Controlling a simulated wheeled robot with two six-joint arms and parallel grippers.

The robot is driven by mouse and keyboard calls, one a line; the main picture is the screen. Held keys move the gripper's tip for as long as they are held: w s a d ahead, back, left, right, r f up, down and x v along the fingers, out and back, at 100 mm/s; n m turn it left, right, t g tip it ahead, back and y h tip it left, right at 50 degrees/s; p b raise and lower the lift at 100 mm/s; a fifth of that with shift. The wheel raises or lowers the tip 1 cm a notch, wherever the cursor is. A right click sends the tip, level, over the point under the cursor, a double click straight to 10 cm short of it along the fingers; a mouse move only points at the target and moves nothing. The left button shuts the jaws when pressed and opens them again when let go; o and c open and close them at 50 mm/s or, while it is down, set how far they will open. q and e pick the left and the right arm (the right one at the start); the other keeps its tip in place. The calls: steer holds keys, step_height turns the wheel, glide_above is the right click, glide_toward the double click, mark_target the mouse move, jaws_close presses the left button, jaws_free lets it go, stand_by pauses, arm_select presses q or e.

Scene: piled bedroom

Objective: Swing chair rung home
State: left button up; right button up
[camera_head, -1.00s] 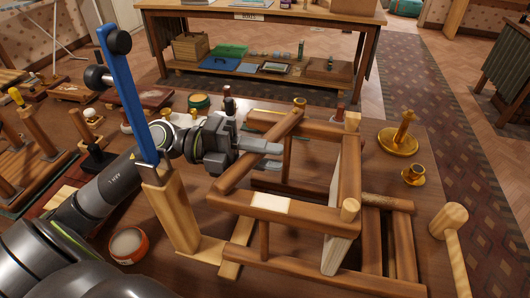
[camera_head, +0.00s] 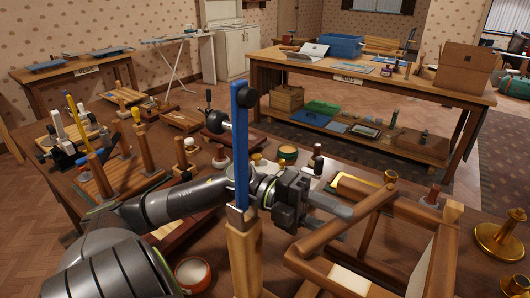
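The wooden chair frame (camera_head: 360,215) lies on the workbench at the lower right, partly cut off by the bottom edge. It has round brown rails and a pale slat (camera_head: 421,272) between posts. I cannot tell which piece is the rung of the task. My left gripper (camera_head: 348,222) is at the chair's left side, its two grey fingers apart and pointing right toward the rails. Nothing clear shows between them; I cannot tell whether they touch a rail. My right gripper is not in view.
A blue bar (camera_head: 240,150) with black knobs stands on a wooden post (camera_head: 244,262) before my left arm. A brass candlestick (camera_head: 500,240) stands at right. Pegs, tins and tools crowd the bench's left. Another table (camera_head: 365,82) stands behind, across open floor.

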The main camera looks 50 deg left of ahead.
arm_select(q)
steer(key=shift+v, duration=0.95)
steer(key=p+v, duration=0.5)
steer(key=v, duration=0.7)
